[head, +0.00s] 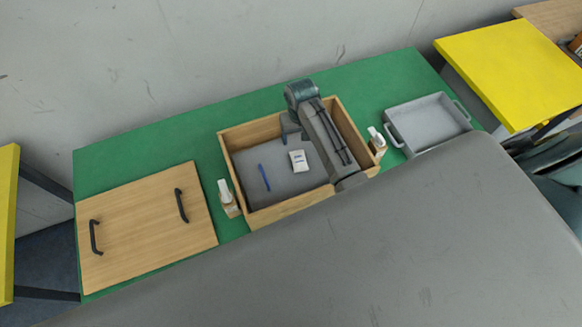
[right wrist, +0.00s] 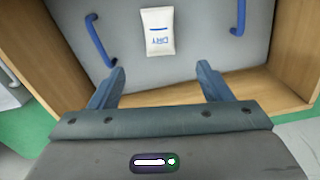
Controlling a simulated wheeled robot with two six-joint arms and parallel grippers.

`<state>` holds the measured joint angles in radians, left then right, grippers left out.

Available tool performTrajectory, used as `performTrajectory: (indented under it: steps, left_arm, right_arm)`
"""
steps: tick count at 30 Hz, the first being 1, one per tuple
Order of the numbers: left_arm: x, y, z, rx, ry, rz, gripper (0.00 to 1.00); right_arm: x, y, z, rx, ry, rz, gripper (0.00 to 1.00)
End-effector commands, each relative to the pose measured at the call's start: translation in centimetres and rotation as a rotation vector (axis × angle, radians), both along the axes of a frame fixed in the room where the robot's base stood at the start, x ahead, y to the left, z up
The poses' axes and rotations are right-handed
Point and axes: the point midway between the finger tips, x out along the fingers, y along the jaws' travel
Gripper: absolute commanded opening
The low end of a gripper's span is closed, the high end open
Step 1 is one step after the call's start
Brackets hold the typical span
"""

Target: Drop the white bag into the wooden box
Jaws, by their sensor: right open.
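The white bag (head: 299,161) lies flat on a grey panel (head: 283,185) inside the wooden box (head: 290,209). In the right wrist view the white bag (right wrist: 157,32), with blue print, lies beyond my fingertips and clear of both. My right gripper (head: 291,130) is over the box near its far side in the head view. In the right wrist view my right gripper (right wrist: 161,73) is open, with nothing between its fingers. My right arm hides part of the box. My left gripper is not in view.
Blue handles (right wrist: 99,42) are on the grey panel beside the bag. A wooden lid (head: 145,225) with black handles lies left, and a grey tray (head: 428,116) sits right on the green table (head: 180,135).

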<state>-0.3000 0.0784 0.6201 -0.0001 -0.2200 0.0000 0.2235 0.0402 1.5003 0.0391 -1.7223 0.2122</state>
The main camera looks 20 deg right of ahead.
Motion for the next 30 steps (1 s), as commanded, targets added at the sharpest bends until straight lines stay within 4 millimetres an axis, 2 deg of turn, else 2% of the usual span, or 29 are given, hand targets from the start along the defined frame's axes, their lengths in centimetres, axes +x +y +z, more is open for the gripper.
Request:
performTrajectory:
  steps: [5, 8, 15, 18, 24, 30]
  left_arm:
    - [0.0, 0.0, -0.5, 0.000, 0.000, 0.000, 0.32]
    - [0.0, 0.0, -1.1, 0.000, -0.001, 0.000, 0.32]
    - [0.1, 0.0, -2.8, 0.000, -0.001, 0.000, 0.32]
    - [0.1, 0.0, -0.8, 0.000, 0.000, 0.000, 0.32]
    - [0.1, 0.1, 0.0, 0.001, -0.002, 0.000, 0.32]
    - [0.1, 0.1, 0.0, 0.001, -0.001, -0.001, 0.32]
  right_arm:
    - [0.1, 0.0, 1.0, 0.000, -0.004, 0.000, 0.72]
    - [0.1, 0.0, 2.6, 0.000, -0.005, 0.000, 0.72]
    - [0.1, 0.0, 7.9, 0.000, -0.006, 0.000, 0.72]
    - [0.0, 0.0, 9.9, 0.000, 0.000, 0.000, 0.72]
    - [0.0, 0.1, 10.8, 0.000, 0.000, 0.000, 0.72]
    - [0.0, 0.1, 10.8, 0.000, 0.000, 0.000, 0.72]
